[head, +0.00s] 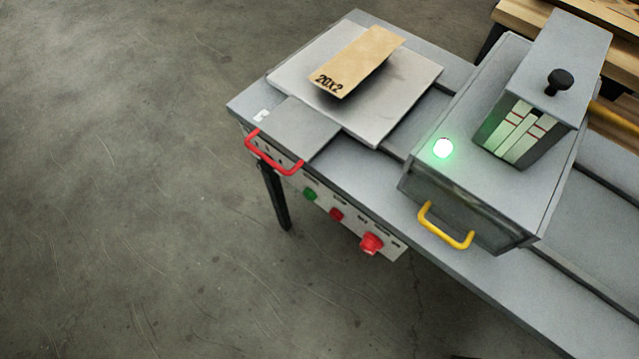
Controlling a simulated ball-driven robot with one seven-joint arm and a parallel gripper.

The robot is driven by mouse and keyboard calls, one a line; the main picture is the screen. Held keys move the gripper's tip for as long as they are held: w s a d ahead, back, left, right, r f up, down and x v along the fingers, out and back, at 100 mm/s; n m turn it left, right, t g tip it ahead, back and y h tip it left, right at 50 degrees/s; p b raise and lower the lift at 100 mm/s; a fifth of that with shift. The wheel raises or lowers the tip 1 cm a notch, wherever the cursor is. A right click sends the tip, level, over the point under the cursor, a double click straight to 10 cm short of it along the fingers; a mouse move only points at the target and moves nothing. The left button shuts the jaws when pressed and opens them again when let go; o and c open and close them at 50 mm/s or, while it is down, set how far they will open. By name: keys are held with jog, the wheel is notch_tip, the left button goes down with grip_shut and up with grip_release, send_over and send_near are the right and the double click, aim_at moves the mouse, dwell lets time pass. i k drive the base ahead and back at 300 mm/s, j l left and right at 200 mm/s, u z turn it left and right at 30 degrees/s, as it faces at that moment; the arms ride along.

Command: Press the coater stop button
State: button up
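The coater is a grey bench-like machine (345,172) on the right of the head view. A pale control panel (352,226) hangs under its front edge. The panel carries a small green button (309,194), a small red button (336,214) and a larger, protruding red knob (371,243) in a row from left to right. The labels above them are too small to read, so I cannot confirm which is marked stop. A round lamp (443,148) on the machine's housing glows green. My gripper is not in view.
A red handle (273,158) sticks out left of the buttons, and a yellow handle (445,232) to their right. A cardboard piece marked 20X2 (357,60) rests on a grey plate (408,88). The concrete floor (130,180) on the left is clear.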

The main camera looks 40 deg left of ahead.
aim_at(335, 214)
jog(key=u, duration=0.9)
